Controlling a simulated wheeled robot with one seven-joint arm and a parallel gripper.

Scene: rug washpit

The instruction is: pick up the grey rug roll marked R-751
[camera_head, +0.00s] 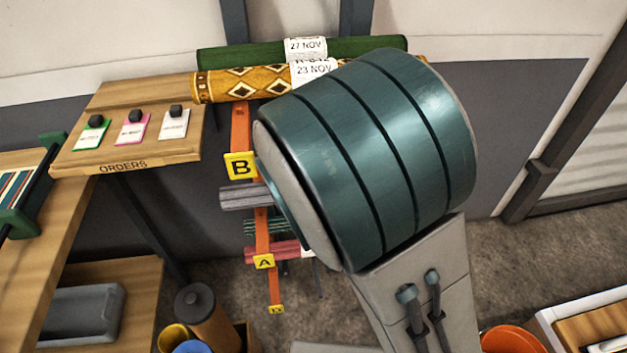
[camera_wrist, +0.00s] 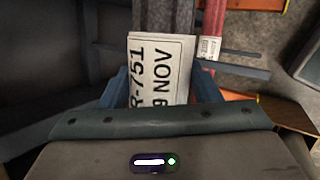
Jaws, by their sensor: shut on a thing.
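The grey rug roll (camera_wrist: 163,18) shows in the wrist view, running up from between my fingers. Its white label (camera_wrist: 160,72) reads R-751 and a date ending in 9 NOV. My gripper (camera_wrist: 160,92) has a blue finger on each side of the label and is shut on this roll. In the head view, the left end of a grey roll (camera_head: 243,196) sticks out at the orange rack below the yellow B sign. My large teal arm joint hides the rest of that roll and my gripper there.
A green roll (camera_head: 250,53) and a yellow patterned roll (camera_head: 240,84) lie on top of the rack (camera_head: 241,126). Green and red rolls (camera_head: 270,250) lie lower. An orders shelf (camera_head: 150,152) stands left. Buckets (camera_head: 510,340) and a brown cylinder (camera_head: 205,318) stand on the floor.

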